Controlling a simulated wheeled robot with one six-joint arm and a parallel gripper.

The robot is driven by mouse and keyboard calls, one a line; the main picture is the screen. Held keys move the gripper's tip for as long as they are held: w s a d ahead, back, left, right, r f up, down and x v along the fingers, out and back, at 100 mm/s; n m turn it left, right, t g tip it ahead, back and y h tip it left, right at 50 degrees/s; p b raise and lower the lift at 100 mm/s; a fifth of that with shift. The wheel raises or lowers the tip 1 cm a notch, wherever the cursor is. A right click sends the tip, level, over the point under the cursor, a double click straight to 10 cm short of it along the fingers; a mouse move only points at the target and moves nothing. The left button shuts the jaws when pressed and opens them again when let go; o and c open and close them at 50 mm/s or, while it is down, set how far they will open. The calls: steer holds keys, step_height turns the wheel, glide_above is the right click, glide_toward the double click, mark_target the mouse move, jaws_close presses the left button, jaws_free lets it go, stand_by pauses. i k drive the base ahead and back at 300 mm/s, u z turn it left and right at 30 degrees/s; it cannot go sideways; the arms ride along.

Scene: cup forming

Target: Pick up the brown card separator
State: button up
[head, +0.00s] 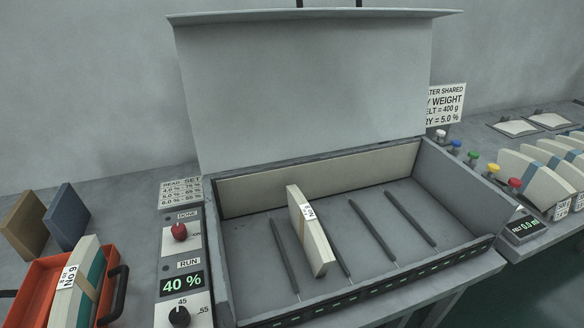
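The brown card separator (25,223) stands upright at the far left, behind the red-orange tray. A dark blue card separator (67,215) stands just to its right, with a small gap between them.
A red-orange tray (31,291) with dark handles holds labelled pads, in front of the cards. A grey box (259,246) with a raised lid (300,90) fills the middle; one cream pad (310,232) stands inside. A control panel (171,256) reads 40 %. More pads (535,181) stand at right.

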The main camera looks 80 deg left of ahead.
mark_target(23, 228)
steer(key=i, duration=0.35)
steer(key=u, duration=4.15)
steer(key=i, duration=0.5)
steer(key=z, duration=0.05)
steer(key=k, duration=0.5)
steer(key=u, duration=2.1)
steer(key=i, duration=1.95)
steer(key=z, duration=0.1)
